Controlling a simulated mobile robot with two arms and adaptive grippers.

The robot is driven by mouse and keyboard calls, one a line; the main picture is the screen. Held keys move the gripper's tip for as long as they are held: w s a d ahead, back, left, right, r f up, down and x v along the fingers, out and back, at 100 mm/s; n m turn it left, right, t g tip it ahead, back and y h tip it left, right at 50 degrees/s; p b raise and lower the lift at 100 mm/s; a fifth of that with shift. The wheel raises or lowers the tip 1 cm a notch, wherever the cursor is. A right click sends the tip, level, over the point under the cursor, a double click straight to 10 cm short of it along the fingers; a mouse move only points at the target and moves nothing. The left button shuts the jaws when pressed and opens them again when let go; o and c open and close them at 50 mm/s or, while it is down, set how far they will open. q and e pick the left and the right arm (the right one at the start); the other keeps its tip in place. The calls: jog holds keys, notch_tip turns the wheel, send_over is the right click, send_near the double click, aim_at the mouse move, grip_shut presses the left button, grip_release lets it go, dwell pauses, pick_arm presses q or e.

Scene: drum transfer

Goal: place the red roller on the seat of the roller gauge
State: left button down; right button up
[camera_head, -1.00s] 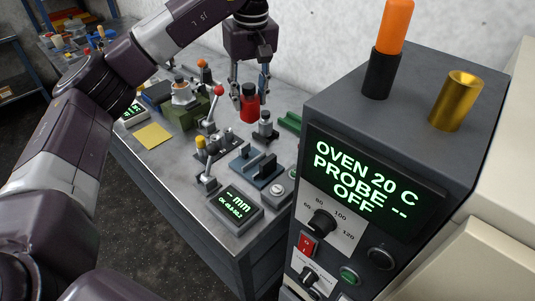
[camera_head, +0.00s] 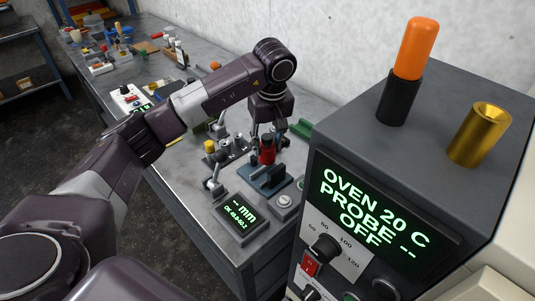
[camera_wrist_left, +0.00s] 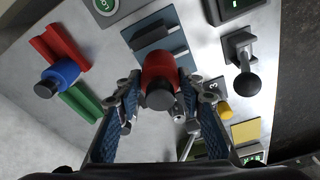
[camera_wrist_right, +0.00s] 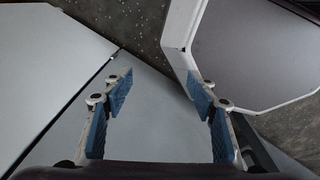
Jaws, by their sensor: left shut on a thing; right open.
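The red roller (camera_head: 267,154), with a dark end, is in my left gripper (camera_head: 267,148), whose fingers stand on both sides of it. The left wrist view also shows the roller (camera_wrist_left: 158,68) between the fingers. The roller gauge (camera_head: 262,187) is a blue base with dark upright blocks. In the head view the roller overlaps its back part; I cannot tell whether they touch. In the left wrist view the gauge (camera_wrist_left: 150,50) lies just beyond the roller. My right gripper (camera_wrist_right: 160,92) is open and empty, seen only in the right wrist view.
The gauge display (camera_head: 243,212) reads "-- mm". A lever with a dark knob (camera_wrist_left: 245,82) stands beside the gauge. A blue roller (camera_wrist_left: 62,72) lies by red and green blocks. The oven (camera_head: 365,215) fills the right, with an orange-handled tool (camera_head: 415,50) and brass cylinder (camera_head: 480,135) on top.

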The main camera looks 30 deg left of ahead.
aim_at(268, 155)
pick_arm(q)
jog(key=shift+f, duration=0.6)
notch_tip(268, 155, down, 3)
jog(key=shift+p, duration=0.45)
jog(key=shift+f, duration=0.35)
jog(key=shift+f, duration=0.1)
jog(key=c, duration=1.3)
grip_release()
